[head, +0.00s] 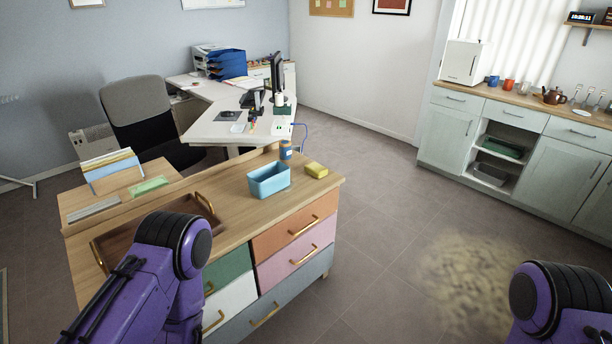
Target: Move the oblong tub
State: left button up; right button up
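The oblong tub (268,185) is light blue and open-topped. It stands upright on the wooden top of a low cabinet (237,213) with coloured drawers, near its back edge. It looks empty, as far as I can see inside. My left arm comes in at the lower left, in front of the cabinet, and hides part of a brown tray. My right arm shows at the lower right corner, over the floor. Neither gripper is in view, and nothing touches the tub.
A yellow sponge (316,170) lies right of the tub, and a blue jar (285,150) stands behind it. The brown handled tray (112,245) lies to the left. A white desk (215,128) stands behind. Open floor lies between the cabinet and the kitchen counter (560,107) at right.

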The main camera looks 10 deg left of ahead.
aim_at(266, 181)
jog(key=u, duration=0.15)
jog(key=i, duration=1)
jog(key=u, duration=0.65)
